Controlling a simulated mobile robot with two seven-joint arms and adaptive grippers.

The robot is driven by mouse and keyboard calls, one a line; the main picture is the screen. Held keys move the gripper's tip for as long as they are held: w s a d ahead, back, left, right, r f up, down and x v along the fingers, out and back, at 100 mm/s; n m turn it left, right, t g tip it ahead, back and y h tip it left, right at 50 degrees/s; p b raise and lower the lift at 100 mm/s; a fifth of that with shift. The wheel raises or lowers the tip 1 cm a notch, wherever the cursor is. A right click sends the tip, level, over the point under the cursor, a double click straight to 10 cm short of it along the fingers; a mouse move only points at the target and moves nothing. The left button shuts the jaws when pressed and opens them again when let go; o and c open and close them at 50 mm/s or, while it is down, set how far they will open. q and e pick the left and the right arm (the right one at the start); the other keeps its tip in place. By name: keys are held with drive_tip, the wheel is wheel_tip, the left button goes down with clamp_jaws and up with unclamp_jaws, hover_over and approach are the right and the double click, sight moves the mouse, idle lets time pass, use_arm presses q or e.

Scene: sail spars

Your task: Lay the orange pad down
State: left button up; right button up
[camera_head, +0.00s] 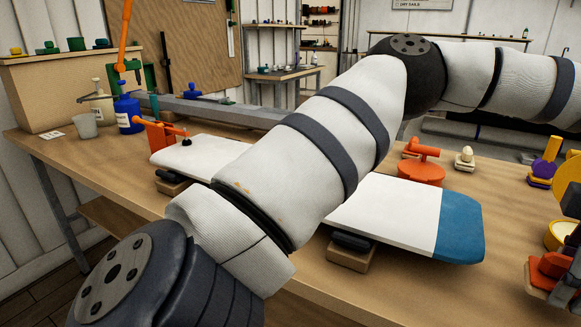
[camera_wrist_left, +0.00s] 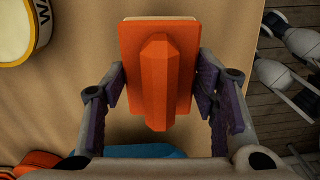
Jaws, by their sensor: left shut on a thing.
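The orange pad (camera_wrist_left: 160,75) has a raised ridge-like grip along its middle and a thin pale underside edge. My left gripper (camera_wrist_left: 162,88) is shut on it, with one dark finger against each side. In the head view the pad (camera_head: 550,272) shows at the right edge, just right of the blue end of a white board. The gripper there is mostly cut off by the frame. I cannot tell whether the pad touches the table (camera_head: 400,295) or hangs above it. My right gripper is not in view.
The white board with a blue end (camera_head: 460,228) rests on a block (camera_head: 350,257). A yellow-rimmed tin (camera_head: 560,236) stands near the pad, and also shows in the wrist view (camera_wrist_left: 22,30). An orange clamp-like fixture (camera_head: 420,172) stands behind the board.

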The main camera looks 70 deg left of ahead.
use_arm(q)
drive_tip(key=shift+f, duration=1.65)
drive_tip(key=o, duration=1.2)
wheel_tip(320, 180, up, 12)
